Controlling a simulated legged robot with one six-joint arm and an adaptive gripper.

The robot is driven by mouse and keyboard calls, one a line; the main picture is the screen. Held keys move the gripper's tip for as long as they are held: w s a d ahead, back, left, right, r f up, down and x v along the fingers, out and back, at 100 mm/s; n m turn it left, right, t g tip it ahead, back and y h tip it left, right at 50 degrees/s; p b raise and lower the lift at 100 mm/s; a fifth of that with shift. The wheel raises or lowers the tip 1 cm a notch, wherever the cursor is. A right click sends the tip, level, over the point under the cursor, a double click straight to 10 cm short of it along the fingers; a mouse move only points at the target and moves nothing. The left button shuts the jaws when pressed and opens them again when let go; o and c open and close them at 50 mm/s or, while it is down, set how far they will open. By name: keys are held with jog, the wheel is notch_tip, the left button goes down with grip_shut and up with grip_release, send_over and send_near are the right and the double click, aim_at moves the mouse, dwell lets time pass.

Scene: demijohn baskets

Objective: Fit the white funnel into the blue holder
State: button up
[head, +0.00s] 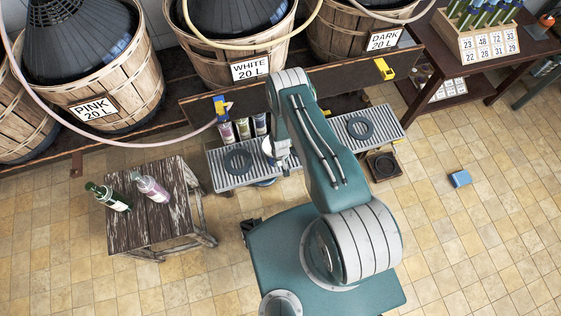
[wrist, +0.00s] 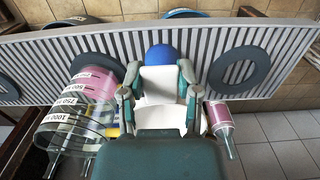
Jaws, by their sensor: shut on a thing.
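My gripper (wrist: 159,78) is shut on the white funnel (wrist: 160,88), which sits between its two fingers in the wrist view. In the head view my gripper (head: 281,155) is over the slatted rack, with a white part of the funnel (head: 267,146) showing at its left. A rounded blue thing (wrist: 162,54), possibly the blue holder, shows just beyond the funnel in the wrist view. The funnel covers part of it, and I cannot tell whether they touch. The funnel's lower end is hidden.
The slatted rack (wrist: 292,48) carries dark rings, including one at right (wrist: 240,72). A wooden stool (head: 160,225) holds two bottles. A blue block (head: 459,178) lies on open floor.

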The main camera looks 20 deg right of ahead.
jog(key=shift+f, duration=1.35)
dwell(0.4)
jog(key=o, duration=1.1)
jog(key=shift+o, duration=0.2)
jog(key=r, duration=1.2)
jog(key=shift+w, duration=0.2)
